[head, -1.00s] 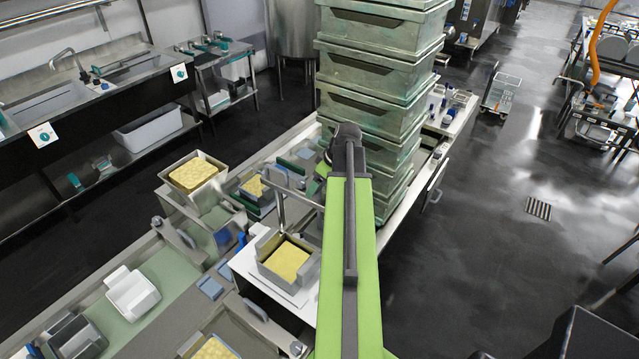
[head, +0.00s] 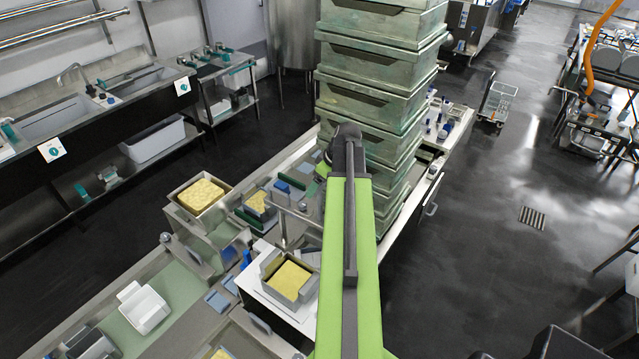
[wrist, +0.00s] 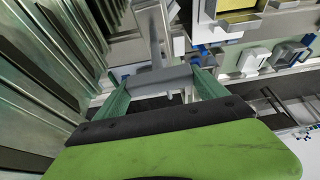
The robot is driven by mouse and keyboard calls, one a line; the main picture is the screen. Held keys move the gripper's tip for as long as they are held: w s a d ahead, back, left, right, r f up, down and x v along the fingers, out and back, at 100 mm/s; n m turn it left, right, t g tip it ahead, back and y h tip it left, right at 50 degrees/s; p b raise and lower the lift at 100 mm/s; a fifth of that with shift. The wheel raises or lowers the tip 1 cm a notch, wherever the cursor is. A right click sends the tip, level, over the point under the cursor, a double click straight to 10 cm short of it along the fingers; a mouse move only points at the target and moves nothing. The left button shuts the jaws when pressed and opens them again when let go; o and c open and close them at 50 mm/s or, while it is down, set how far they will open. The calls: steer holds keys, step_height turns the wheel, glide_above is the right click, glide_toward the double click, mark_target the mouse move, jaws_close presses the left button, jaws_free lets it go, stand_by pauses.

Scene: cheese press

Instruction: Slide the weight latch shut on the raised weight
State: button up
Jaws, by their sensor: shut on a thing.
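In the wrist view my gripper (wrist: 160,88) has its two teal fingers closed on the ends of a grey bar (wrist: 163,77). I cannot tell for certain that this bar is the weight latch. A pale grey upright piece (wrist: 152,35) rises just beyond it. In the head view a press with a thin post and arm (head: 283,226) stands beside a grey mould holding a yellow cheese block (head: 290,281). My green arm reaches past its right side and hides my fingers there. I cannot make out the raised weight clearly.
Another yellow block in a tray (head: 200,196) sits to the left.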

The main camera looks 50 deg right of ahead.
steer(key=o, duration=2)
steer(key=p+v, duration=1.1)
steer(key=v, duration=0.1)
